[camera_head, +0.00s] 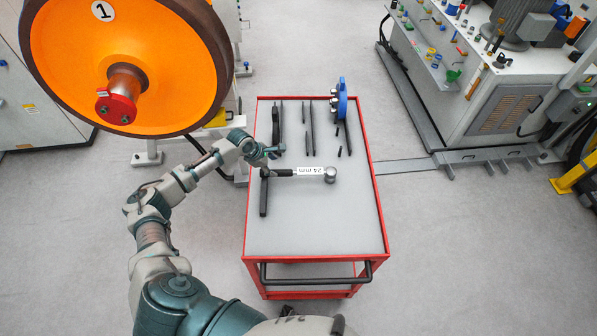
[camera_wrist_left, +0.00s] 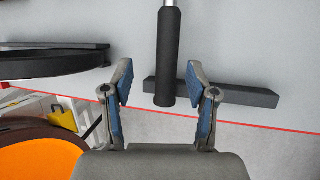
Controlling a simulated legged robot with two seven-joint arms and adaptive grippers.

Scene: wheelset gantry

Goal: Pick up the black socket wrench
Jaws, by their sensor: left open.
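The black socket wrench (camera_head: 264,197) lies on the grey top of the red trolley (camera_head: 381,220). My left gripper (camera_head: 270,152) is at the trolley's left edge, just beyond the crossbar end of the wrench. In the left wrist view, the gripper (camera_wrist_left: 159,72) is open, its two fingers on either side of the wrench's black grip (camera_wrist_left: 169,45). My right gripper is not in view.
Several black tools (camera_head: 311,140) and a blue round-backed tool (camera_head: 342,100) lie at the trolley's far end. A large orange wheel (camera_head: 70,60) hangs at upper left, close to my left arm.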

